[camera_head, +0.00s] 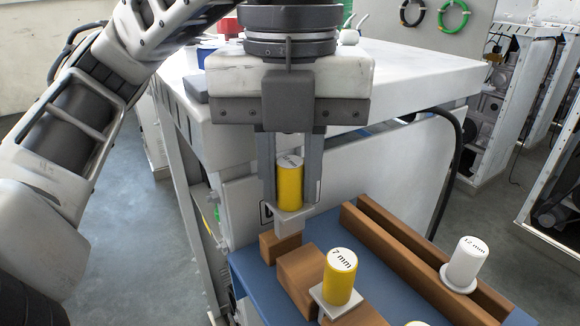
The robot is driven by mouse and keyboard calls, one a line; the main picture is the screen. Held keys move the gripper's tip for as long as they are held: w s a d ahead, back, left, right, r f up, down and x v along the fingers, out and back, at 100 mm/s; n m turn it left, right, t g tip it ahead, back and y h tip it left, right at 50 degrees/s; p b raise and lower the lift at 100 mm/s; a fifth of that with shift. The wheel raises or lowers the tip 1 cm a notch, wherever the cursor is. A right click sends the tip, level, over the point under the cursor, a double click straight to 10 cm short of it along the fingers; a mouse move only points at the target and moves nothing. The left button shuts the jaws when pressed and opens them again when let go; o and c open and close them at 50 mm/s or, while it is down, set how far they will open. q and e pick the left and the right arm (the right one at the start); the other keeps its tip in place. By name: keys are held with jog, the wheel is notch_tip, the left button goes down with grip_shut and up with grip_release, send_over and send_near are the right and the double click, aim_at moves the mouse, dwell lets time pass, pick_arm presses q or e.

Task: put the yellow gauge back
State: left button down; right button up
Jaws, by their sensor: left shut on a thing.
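My left gripper (292,195) comes down from the top, with its two grey fingers shut on a yellow gauge (290,183). The gauge is an upright cylinder with a white top; its label is too small to read surely. A pale square foot shows under it, above the left end of a brown wooden block. A second yellow gauge (340,278), marked "7 mm", stands upright on a pale square base on the brown block nearer to me. A white gauge (464,263), marked "12 mm", stands on the brown rail at the right. My right gripper is not in view.
The brown rack (398,246) sits on a blue surface (328,228). A white-topped bench (425,75) stands close behind my gripper. Green and black rings (453,14) hang on a panel behind.

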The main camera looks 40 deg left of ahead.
pick_arm(q)
jog(key=shift+f+b, duration=0.3)
jog(key=shift+f, duration=0.1)
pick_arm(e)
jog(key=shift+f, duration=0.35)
pick_arm(q)
jog(key=c, duration=1.2)
grip_release()
jog(key=shift+o, duration=0.2)
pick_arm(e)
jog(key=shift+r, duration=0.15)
pick_arm(q)
notch_tip(320, 180, up, 16)
jog(key=p, duration=0.6)
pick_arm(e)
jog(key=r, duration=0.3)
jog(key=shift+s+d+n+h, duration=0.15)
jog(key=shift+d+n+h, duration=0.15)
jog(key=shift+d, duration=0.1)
